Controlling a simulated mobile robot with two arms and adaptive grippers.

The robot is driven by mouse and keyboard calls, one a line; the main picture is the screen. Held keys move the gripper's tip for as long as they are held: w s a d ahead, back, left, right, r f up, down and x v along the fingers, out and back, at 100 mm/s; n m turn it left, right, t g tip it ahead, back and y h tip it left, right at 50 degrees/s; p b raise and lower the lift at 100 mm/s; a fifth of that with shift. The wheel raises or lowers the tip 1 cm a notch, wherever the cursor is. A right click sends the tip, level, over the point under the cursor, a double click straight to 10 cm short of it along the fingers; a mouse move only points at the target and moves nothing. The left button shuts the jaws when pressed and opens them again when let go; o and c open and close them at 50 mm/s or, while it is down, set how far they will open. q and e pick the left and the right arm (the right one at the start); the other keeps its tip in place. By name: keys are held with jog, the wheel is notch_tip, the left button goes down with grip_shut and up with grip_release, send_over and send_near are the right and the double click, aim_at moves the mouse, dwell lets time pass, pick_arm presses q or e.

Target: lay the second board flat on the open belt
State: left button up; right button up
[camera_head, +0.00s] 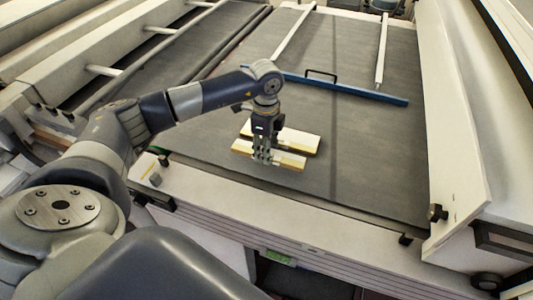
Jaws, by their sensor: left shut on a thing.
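My left gripper (262,158) points down over the dark open belt (375,160), near its front end. It is shut on the nearer pale board (288,161), which has yellowish edges and looks level. I cannot tell whether this board touches the belt or hangs just above it. Another pale board (300,141) lies flat on the belt just behind it, close and roughly parallel. The gripper covers part of both boards. My right gripper is not in view.
A blue bar (350,89) with a black handle crosses the belt behind the boards. Two pale rails (381,55) run farther back. A white side wall (455,130) bounds the belt at right. A second dark belt (150,50) lies at left. Belt right of the boards is clear.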

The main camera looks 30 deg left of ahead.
pick_arm(q)
notch_tip(320, 180, down, 3)
jog(key=shift+w+f+p, duration=0.1)
jog(key=shift+f+p, duration=0.1)
jog(key=shift+p, duration=0.6)
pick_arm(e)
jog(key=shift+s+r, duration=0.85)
pick_arm(q)
jog(key=shift+f, duration=0.1)
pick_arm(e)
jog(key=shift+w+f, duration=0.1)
pick_arm(q)
jog(key=o, duration=1)
jog(key=shift+o, duration=0.2)
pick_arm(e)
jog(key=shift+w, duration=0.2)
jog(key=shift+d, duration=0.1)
pick_arm(q)
jog(key=shift+r, duration=0.2)
notch_tip(320, 180, up, 11)
jog(key=b, duration=0.2)
jog(key=shift+f+b, duration=0.2)
jog(key=shift+b, duration=0.2)
jog(key=shift+r, duration=0.6)
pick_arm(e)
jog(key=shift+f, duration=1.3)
